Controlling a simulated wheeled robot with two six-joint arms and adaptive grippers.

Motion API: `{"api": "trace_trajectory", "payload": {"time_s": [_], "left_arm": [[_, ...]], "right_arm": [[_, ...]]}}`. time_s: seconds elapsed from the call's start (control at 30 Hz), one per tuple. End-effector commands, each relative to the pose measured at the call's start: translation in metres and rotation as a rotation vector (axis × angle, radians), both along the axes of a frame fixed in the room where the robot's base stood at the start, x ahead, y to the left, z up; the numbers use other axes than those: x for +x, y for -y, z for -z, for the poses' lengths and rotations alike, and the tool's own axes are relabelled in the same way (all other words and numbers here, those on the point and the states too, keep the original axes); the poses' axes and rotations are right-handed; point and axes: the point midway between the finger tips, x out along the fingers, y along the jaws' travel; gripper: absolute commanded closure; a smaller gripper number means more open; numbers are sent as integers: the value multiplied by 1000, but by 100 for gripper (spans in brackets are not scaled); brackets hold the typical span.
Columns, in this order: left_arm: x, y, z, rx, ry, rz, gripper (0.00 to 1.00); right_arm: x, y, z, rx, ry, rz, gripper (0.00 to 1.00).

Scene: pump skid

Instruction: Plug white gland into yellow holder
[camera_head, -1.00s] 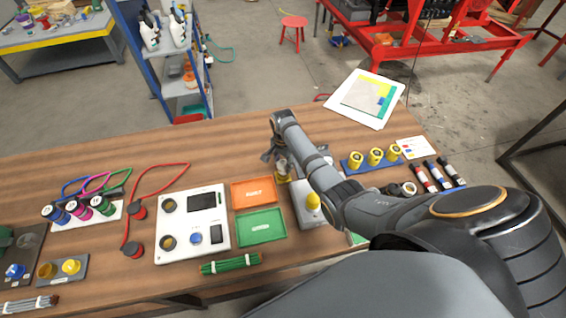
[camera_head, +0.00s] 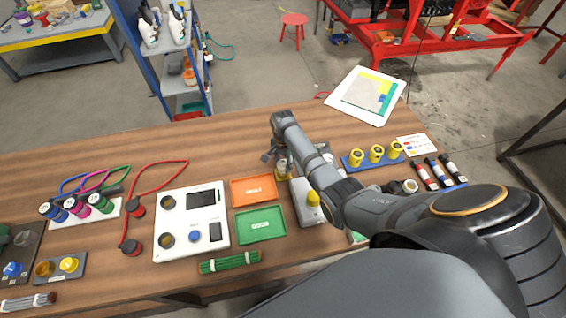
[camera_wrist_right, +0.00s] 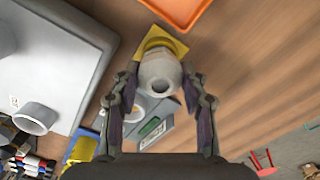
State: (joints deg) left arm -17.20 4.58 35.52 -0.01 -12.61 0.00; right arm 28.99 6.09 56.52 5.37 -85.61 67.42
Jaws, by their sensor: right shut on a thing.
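The white gland (camera_wrist_right: 158,75) is a pale ringed cylinder between the fingers of my right gripper (camera_wrist_right: 160,105) in the right wrist view. The gripper is shut on it. The yellow holder (camera_wrist_right: 166,44) lies right behind the gland, its square yellow base partly covered by it. In the head view the gland (camera_head: 282,167) stands above the yellow holder (camera_head: 281,176), beside my right gripper (camera_head: 270,157). The gland hides the holder's opening, so I cannot tell whether it is seated. My left gripper is not in view.
An orange tray (camera_head: 254,190) and a green tray (camera_head: 260,226) lie left of the holder. Several yellow-topped cylinders (camera_head: 376,154) stand further right. The table behind the holder is clear.

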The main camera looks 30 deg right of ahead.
Motion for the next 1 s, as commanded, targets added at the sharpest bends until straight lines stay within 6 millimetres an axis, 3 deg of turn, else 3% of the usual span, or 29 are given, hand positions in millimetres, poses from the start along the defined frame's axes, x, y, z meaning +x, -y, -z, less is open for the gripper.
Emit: {"api": "trace_trajectory", "payload": {"time_s": [0.7, 0.73, 0.9, 1.0], "left_arm": [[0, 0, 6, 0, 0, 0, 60], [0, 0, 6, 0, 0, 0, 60], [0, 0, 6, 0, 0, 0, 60], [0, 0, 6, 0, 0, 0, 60]], "right_arm": [[0, 0, 10, 0, 0, 0, 94], [0, 0, 10, 0, 0, 0, 55], [0, 0, 10, 0, 0, 0, 32], [0, 0, 10, 0, 0, 0, 30]]}}
